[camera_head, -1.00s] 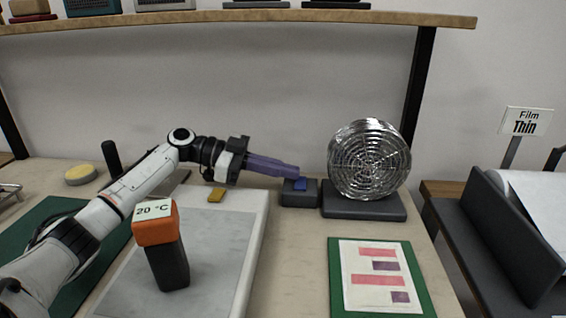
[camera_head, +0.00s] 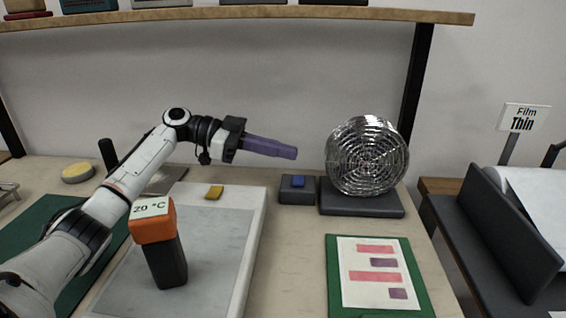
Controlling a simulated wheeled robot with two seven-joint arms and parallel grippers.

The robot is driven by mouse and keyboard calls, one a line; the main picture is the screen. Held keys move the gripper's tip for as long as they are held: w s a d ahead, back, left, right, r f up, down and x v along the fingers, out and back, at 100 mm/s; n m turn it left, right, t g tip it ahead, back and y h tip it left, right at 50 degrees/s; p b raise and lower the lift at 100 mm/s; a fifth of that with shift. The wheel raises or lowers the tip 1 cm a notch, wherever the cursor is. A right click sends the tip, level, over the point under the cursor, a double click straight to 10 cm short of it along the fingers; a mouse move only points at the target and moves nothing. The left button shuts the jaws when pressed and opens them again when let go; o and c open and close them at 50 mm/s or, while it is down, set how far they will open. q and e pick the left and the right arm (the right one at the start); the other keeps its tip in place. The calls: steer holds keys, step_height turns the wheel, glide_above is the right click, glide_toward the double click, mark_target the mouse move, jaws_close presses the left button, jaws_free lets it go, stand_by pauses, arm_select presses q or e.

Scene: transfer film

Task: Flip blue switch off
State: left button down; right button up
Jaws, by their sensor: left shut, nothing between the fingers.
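The blue switch (camera_head: 298,181) is a small blue rocker on top of a dark grey box (camera_head: 297,193), next to the fan. Its tilt is too small to tell. The round silver wire fan (camera_head: 367,157) stands on a dark base (camera_head: 361,204). My left gripper (camera_head: 296,153) has purple fingers, shut and empty. Its tips point right and hang above and behind the switch box in the picture, apart from the switch. My right gripper is not in view.
A pale plate (camera_head: 203,262) with a yellow switch (camera_head: 214,192) lies under my left arm. An orange and black thermometer (camera_head: 160,246) stands on it. A green board with a printed sheet (camera_head: 375,275) lies front right. A shelf (camera_head: 230,17) spans above.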

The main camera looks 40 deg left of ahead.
arm_select(q)
steer(key=b+v, duration=0.1)
steer(key=v, duration=0.8)
steer(key=shift+a, duration=0.45)
steer(key=shift+f, duration=0.1)
steer(key=shift+s, duration=0.1)
